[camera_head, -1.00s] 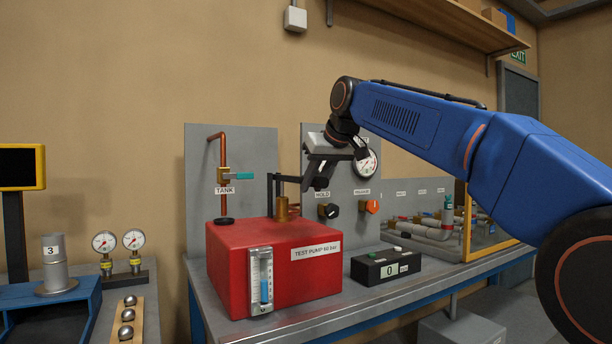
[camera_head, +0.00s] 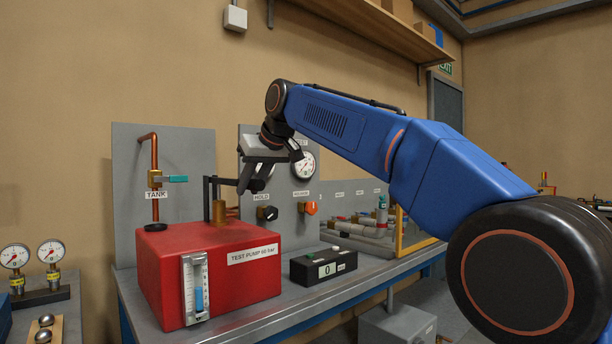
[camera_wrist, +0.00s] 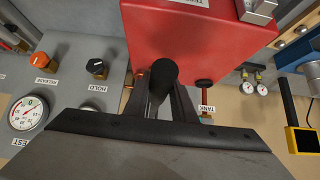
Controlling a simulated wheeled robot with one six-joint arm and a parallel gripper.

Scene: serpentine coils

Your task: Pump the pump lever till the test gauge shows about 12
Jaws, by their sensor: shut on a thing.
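The red test pump (camera_head: 215,278) stands on the grey bench, with a brass post and a dark pump lever (camera_head: 220,180) on its top. My gripper (camera_head: 250,180) is shut on the lever's end, just right of the post. In the wrist view the lever's black knob (camera_wrist: 164,72) sits between the fingers of my gripper (camera_wrist: 165,100). The round test gauge (camera_head: 303,165) is on the back panel, partly behind my wrist; it also shows in the wrist view (camera_wrist: 27,112). Its needle is too small to read surely.
A black HOLD knob (camera_head: 267,213) and an orange RELEASE knob (camera_head: 308,208) are on the panel right of the lever. A black counter box (camera_head: 323,266) reading 0 stands right of the pump. The tank valve (camera_head: 168,179) has a teal handle.

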